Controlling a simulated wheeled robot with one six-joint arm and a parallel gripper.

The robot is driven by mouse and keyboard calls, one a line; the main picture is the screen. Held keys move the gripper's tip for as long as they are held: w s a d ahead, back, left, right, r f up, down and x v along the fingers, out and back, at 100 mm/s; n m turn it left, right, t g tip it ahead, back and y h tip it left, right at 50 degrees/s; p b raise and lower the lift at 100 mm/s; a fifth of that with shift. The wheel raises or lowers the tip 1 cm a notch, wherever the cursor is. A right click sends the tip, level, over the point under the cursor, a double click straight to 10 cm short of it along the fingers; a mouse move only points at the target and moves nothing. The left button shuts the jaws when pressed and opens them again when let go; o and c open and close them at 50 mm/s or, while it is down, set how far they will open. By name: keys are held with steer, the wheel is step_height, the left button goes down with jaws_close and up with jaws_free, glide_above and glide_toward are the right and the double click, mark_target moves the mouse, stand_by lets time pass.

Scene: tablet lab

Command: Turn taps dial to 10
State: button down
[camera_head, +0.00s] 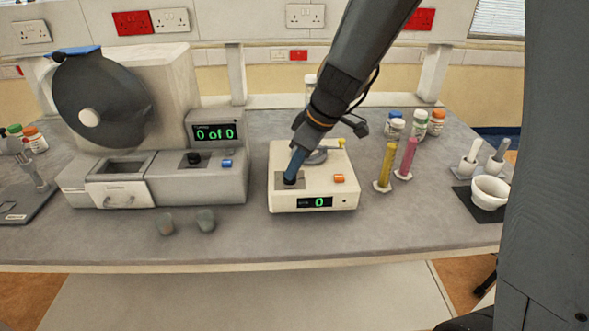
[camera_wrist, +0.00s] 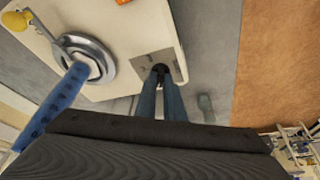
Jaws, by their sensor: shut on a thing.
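The cream tapping machine (camera_head: 312,199) stands mid-bench, and its front display (camera_head: 319,202) reads a green 0. My gripper (camera_head: 291,178) reaches down to the dial at the machine's front left. In the wrist view my two blue fingers (camera_wrist: 161,88) are closed together on the small black dial (camera_wrist: 160,69), which sits on a grey plate (camera_wrist: 143,66). The fingers hide most of the dial, so its exact angle cannot be told. An orange button (camera_head: 339,178) is on the machine's front right. A round grey holder (camera_wrist: 86,60) is beside the dial plate.
A larger grey machine (camera_head: 215,185) with a "0 of 0" display stands to the left. Yellow (camera_head: 386,166) and pink (camera_head: 407,158) cylinders and a white mortar (camera_head: 489,192) stand to the right. Two small grey pieces (camera_head: 205,220) lie near the front. The bench front is otherwise clear.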

steer(key=m, duration=0.2)
steer(key=shift+s+a+m+t+h, duration=0.1)
steer(key=shift+s+m+t+h, duration=0.1)
steer(key=shift+m+t+h, duration=0.15)
steer(key=shift+s+a+r+m+h+p, duration=0.15)
steer(key=shift+m+h+p, duration=0.1)
steer(key=shift+m+p, duration=0.55)
steer(key=shift+m+t+h+p, duration=0.35)
steer(key=shift+m+p, duration=0.5)
steer(key=shift+p, duration=0.35)
steer(key=shift+m+p, duration=0.5)
steer(key=shift+p, duration=0.4)
steer(key=c, duration=1.9)
jaws_free()
steer(key=shift+o, duration=0.2)
